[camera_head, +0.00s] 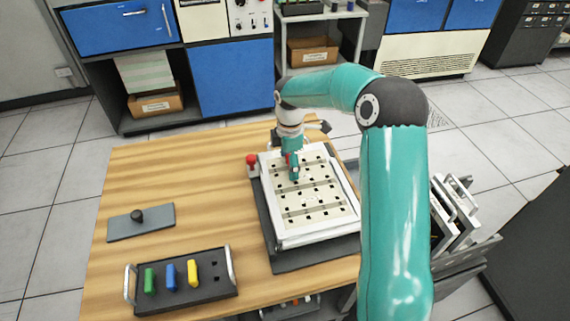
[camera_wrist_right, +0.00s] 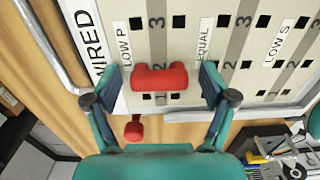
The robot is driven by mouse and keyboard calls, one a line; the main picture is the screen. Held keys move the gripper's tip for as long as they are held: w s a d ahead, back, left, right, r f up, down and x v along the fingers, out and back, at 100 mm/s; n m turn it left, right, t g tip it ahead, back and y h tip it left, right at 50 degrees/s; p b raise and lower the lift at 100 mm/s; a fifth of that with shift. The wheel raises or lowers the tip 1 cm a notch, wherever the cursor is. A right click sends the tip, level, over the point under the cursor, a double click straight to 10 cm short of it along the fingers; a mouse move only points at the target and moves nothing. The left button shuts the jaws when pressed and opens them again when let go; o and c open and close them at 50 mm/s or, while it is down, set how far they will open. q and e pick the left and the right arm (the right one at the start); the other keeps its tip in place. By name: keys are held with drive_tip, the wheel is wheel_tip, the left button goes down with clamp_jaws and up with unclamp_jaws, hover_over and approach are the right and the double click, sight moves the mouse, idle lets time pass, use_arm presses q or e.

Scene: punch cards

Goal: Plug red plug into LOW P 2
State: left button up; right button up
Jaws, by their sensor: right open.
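The red plug (camera_wrist_right: 160,78) lies across the row 2 position of the LOW P column on the white plugboard (camera_head: 318,222), covering its number and sockets. Row 3 shows above it and row 1 sockets below it. I cannot tell how deep it sits. My right gripper (camera_wrist_right: 160,84) is open, with one finger on each side of the plug and visible gaps between. In the head view the right gripper (camera_head: 293,172) is over the upper left part of the board and mostly hides the plug. My left gripper is not in view.
A dark tray (camera_head: 215,292) with green (camera_head: 149,281), blue (camera_head: 170,277) and yellow (camera_head: 192,273) plugs stands at the front left. A grey plate with a black knob (camera_head: 137,215) lies at left. A red knob (camera_head: 252,160) is beside the board.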

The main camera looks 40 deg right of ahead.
drive_tip(key=shift+r, duration=0.15)
wheel_tip(320, 180, up, 12)
drive_tip(key=shift+f, duration=0.2)
idle(0.5)
